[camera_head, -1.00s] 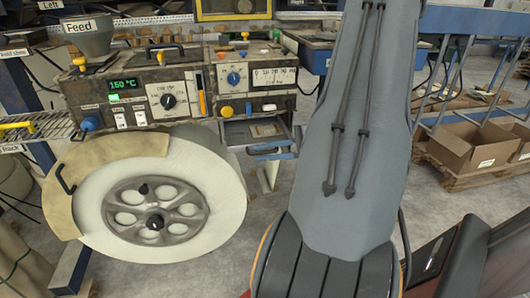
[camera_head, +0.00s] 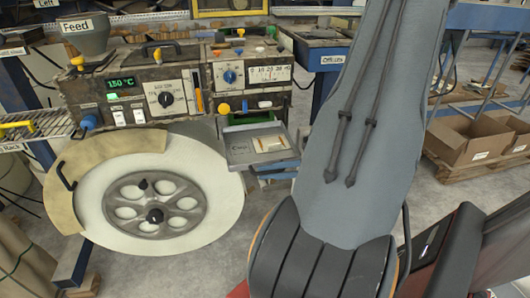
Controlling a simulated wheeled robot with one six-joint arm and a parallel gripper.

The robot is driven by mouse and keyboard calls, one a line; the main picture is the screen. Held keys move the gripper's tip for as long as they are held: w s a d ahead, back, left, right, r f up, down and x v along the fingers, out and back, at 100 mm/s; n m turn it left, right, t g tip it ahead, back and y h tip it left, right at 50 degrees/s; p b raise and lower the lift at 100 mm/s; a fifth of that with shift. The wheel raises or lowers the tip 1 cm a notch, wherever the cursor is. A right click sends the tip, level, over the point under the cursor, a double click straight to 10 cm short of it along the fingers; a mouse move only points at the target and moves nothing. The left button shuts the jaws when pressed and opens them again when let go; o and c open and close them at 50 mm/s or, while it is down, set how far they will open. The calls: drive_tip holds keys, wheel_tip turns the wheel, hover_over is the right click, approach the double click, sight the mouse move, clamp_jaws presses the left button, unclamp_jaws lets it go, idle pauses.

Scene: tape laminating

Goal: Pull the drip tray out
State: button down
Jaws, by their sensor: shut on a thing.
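The drip tray (camera_head: 240,150) is a shallow grey tray below the right-hand control box of the machine. It sticks out toward me from its slot, level as far as I can tell. A pale, flat piece (camera_head: 271,144) lies in it. Its blue front handle (camera_head: 272,172) shows below the front edge, with the right end close to my arm in the picture. My grey arm crosses the view just right of the tray. My gripper is not visible, so I cannot see its fingers or any contact with the handle.
A large white roll (camera_head: 120,225) with a grey hub stands left of the tray. The machine's control panel (camera_head: 150,97) is above it. Cardboard boxes (camera_head: 468,145) sit on a pallet at right. Grey floor is open below the tray.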

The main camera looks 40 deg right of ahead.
drive_tip(key=s+a, duration=0.2)
drive_tip(key=s, duration=0.1)
drive_tip(key=shift+s, duration=0.15)
drive_tip(key=c, duration=2.1)
unclamp_jaws()
drive_tip(key=shift+d, duration=0.15)
drive_tip(key=v, duration=0.7)
drive_tip(key=shift+s+d+r, duration=0.1)
drive_tip(key=shift+s+d, duration=0.05)
drive_tip(key=shift+s, duration=0.2)
